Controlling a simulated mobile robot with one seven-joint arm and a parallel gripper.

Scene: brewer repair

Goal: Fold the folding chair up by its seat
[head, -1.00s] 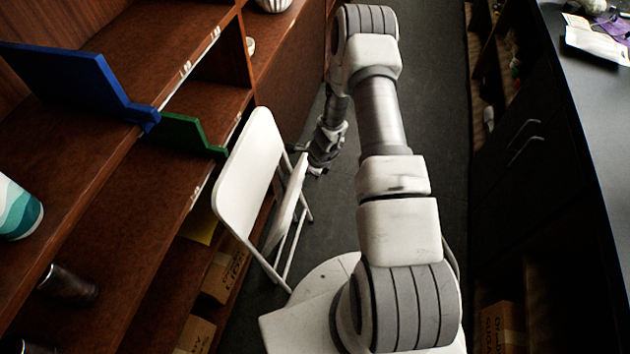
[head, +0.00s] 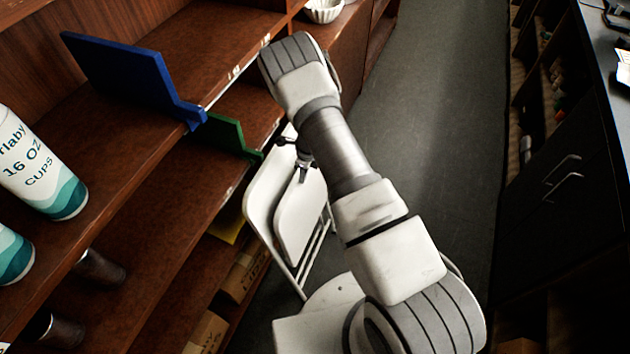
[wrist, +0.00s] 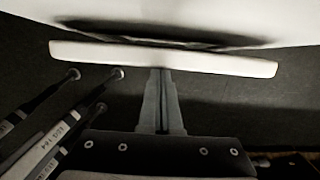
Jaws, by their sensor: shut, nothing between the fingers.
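The white folding chair (head: 261,202) stands against the shelf unit in the head view. Its seat (head: 301,218) is tipped up and lies close to the backrest, nearly parallel to it. My gripper (head: 303,172) is at the seat's upper edge, partly hidden by my arm. In the wrist view, my gripper (wrist: 161,75) is shut and empty, its fingertips at the middle of a long white edge (wrist: 215,64) that looks like the seat's. I cannot tell whether they touch it. Chair legs (wrist: 62,122) show at the lower left.
The brown shelves (head: 150,215) border the chair on the left, with a blue panel (head: 130,75) and a green panel (head: 225,135) sticking out. A dark counter (head: 590,130) runs along the right. The grey floor aisle (head: 425,130) between them is clear.

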